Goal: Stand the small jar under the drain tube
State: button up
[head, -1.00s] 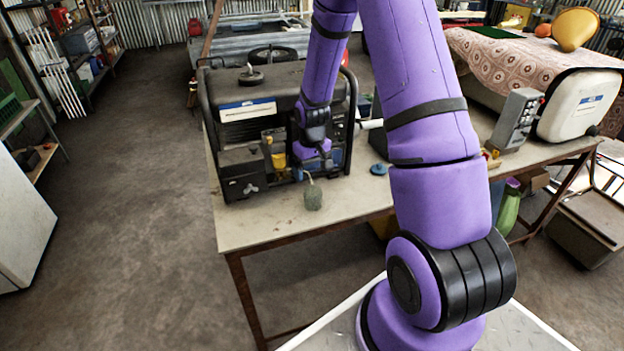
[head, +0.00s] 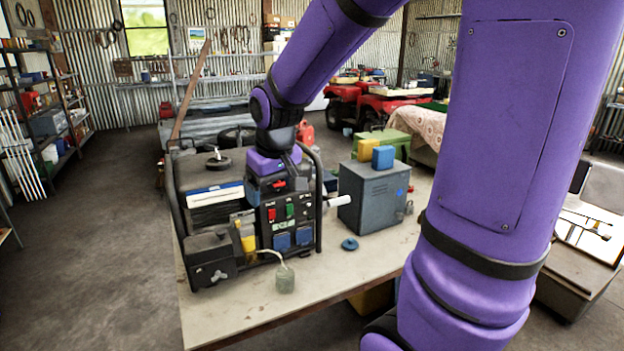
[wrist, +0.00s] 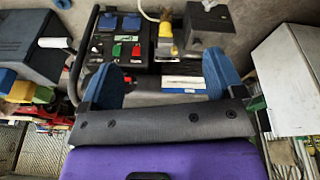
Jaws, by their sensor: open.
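The small jar (head: 284,279), dull green and rounded, stands upright on the bench in front of the generator (head: 203,207). The pale drain tube (head: 270,252) comes out of the generator's lower front, and its bent end comes down at the jar's mouth. I cannot tell whether the tip is inside the mouth or just above it. My gripper (wrist: 163,82) is open, with its two blue fingers apart and nothing between them. In the head view it is above the generator's control panel, well clear of the jar. In the wrist view the tube (wrist: 148,13) shows at the top edge.
A grey metal box (head: 374,197) with yellow and blue blocks on top stands right of the generator. A blue round cap (head: 349,244) lies on the bench (head: 240,318). The bench front around the jar is mostly clear. A green bin (head: 384,142) is behind.

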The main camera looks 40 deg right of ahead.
jog(key=s+a+r+t, duration=0.1)
jog(key=s+r, duration=0.3)
jog(key=s, duration=0.4)
jog(key=s+a+r+t, duration=0.1)
jog(key=s+a+r, duration=0.3)
jog(key=s, duration=0.5)
jog(key=shift+s+r+y, duration=0.2)
jog(key=shift+r+y, duration=0.1)
jog(key=shift+r, duration=0.35)
dwell(0.8)
